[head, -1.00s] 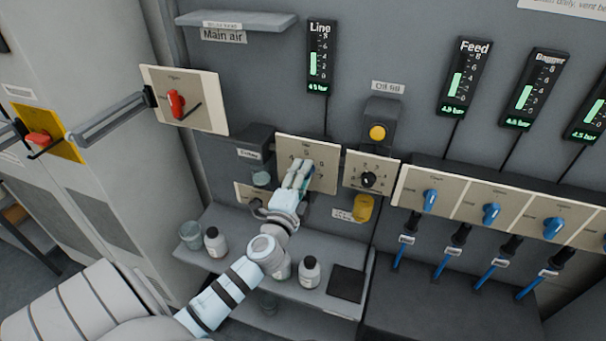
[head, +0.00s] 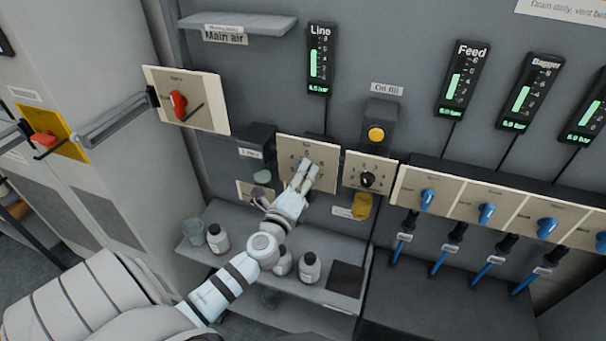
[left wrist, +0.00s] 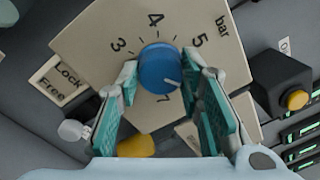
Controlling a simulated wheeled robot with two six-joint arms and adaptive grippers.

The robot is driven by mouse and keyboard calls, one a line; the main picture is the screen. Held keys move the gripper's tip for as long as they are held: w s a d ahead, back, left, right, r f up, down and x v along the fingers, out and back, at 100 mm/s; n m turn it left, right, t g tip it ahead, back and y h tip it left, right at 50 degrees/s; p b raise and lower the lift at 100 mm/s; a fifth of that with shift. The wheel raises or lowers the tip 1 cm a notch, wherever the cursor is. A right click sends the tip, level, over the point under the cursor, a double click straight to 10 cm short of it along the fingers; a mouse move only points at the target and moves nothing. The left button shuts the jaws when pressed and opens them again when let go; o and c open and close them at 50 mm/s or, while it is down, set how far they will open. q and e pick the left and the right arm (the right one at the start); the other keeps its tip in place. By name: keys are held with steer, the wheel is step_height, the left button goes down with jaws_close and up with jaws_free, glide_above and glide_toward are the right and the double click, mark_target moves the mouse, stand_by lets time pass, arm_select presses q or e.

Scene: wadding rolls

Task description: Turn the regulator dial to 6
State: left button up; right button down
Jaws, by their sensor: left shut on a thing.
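The regulator dial is a blue round knob (left wrist: 158,70) on a beige plate (left wrist: 88,40) in the left wrist view. The figures 3, 4, 5 and 7 show around it. The right-hand finger covers the place between 5 and 7. The knob's white mark points down and right, between 5 and 7. My left gripper (left wrist: 160,62) is shut on the knob, a teal-padded finger on each side. In the head view my left gripper (head: 308,170) reaches the regulator plate (head: 288,147) and hides the knob. My right gripper is out of view.
A smaller dial plate (head: 352,168) and a yellow button (head: 376,134) are close to the right. The Line gauge (head: 319,60) hangs above. Bottles (head: 310,266) stand on the shelf below my arm. A red-handled switch (head: 178,104) is at left.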

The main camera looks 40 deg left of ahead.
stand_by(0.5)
arm_select(q)
steer(key=o, duration=1.2)
steer(key=shift+c, duration=0.2)
steer(key=v, duration=1.2)
steer(key=shift+a, duration=0.1)
